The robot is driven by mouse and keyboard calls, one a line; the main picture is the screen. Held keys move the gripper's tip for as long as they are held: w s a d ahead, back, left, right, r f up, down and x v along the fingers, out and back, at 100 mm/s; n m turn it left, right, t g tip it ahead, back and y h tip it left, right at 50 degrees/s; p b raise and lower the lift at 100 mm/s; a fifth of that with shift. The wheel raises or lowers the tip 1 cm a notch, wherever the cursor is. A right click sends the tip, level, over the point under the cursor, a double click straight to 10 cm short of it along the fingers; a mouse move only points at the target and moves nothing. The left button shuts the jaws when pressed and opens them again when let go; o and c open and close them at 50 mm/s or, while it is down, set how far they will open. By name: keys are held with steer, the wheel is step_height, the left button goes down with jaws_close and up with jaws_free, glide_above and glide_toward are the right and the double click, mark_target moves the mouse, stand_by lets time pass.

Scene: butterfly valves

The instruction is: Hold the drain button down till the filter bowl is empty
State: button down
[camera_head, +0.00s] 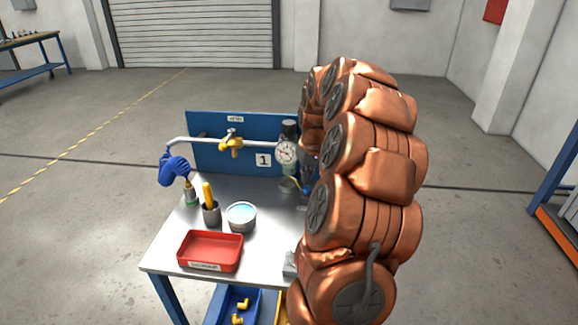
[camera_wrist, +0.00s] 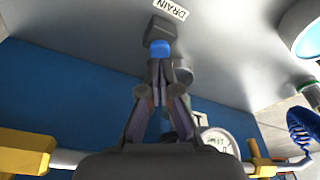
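In the wrist view, a blue button (camera_wrist: 160,48) sits on a dark block beside a white DRAIN label (camera_wrist: 171,9). My gripper (camera_wrist: 160,66) has its fingers together with nothing visible between them. Its tips are right at the blue button; I cannot tell whether they touch or press it. In the head view, a small blue part (camera_head: 306,191) shows beside my arm, which hides most of my gripper. The filter unit, with a dark cap (camera_head: 289,127) and a round gauge (camera_head: 286,151), stands left of my arm.
A grey cup (camera_head: 289,186) stands below the gauge. A yellow valve (camera_head: 231,143) sits on the pipe before the blue panel.

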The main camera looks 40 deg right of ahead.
mark_target(305, 189)
steer(key=shift+f+b, duration=0.6)
steer(key=shift+f, duration=0.55)
steer(key=shift+a+f, duration=0.2)
steer(key=shift+f, duration=0.25)
stand_by(0.5)
steer(key=shift+d+r, duration=0.1)
steer(key=shift+r, duration=0.15)
stand_by(3.1)
steer(key=shift+w+d+r, duration=0.1)
steer(key=shift+w+r, duration=0.05)
steer(key=shift+r, duration=0.3)
steer(key=shift+w+r, duration=0.1)
steer(key=shift+r, duration=0.8)
steer(key=shift+s+r+p, duration=0.15)
steer(key=shift+r+p, duration=0.1)
steer(key=shift+r, duration=0.8)
steer(key=shift+s+r+p, duration=0.1)
steer(key=shift+r+p, duration=0.1)
steer(key=shift+r, duration=0.85)
